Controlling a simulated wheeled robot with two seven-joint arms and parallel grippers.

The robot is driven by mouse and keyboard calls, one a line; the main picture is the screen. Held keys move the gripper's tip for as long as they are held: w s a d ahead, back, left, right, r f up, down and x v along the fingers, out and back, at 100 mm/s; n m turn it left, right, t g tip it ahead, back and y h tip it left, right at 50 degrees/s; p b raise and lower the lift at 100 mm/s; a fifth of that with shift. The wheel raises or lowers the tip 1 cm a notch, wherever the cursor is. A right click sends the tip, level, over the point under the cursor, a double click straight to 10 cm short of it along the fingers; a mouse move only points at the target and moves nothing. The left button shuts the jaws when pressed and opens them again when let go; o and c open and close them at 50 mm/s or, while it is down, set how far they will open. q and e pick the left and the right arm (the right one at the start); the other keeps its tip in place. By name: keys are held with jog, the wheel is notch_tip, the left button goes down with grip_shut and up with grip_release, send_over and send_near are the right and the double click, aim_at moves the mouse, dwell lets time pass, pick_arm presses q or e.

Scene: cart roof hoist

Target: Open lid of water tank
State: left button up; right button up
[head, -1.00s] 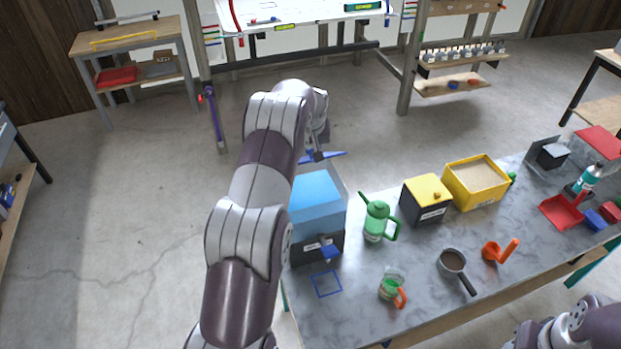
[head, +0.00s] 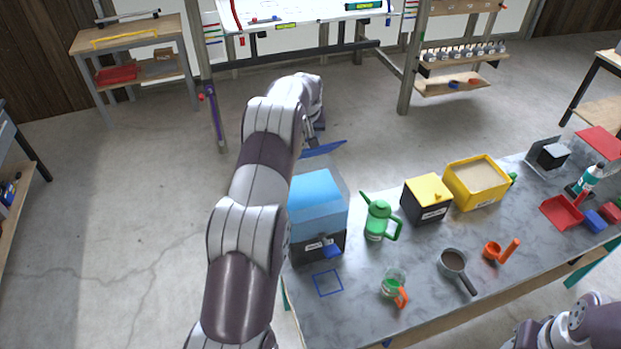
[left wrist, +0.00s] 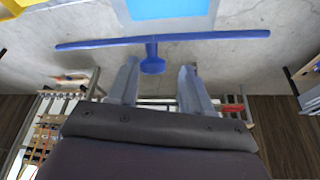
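The water tank (head: 317,208) stands at the left end of the bench, clear-walled with blue water and a dark base. Its blue lid (head: 323,149) is raised, tilted up at the tank's far side. My left gripper (head: 316,140) is beyond the lid, partly hidden by my arm. In the left wrist view the lid (left wrist: 215,37) is nearly edge-on, and its knob (left wrist: 152,62) points toward my left gripper (left wrist: 160,75). The fingers are apart, with visible gaps beside the knob. The tank water (left wrist: 168,8) shows past the lid. My right gripper is out of view.
Right of the tank stand a green pitcher (head: 378,222), a black box with a yellow lid (head: 427,199) and a yellow sand bin (head: 476,187). A cup (head: 393,288) and a saucepan (head: 453,262) are nearer. A blue square outline (head: 327,283) in front of the tank is empty.

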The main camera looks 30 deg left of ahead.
pick_arm(q)
jog(key=shift+w+d, duration=0.1)
jog(key=shift+d, duration=0.1)
jog(key=shift+a+r, duration=0.1)
jog(key=shift+r, duration=0.35)
notch_tip(320, 180, up, 7)
jog(key=shift+r, duration=0.1)
dwell(0.5)
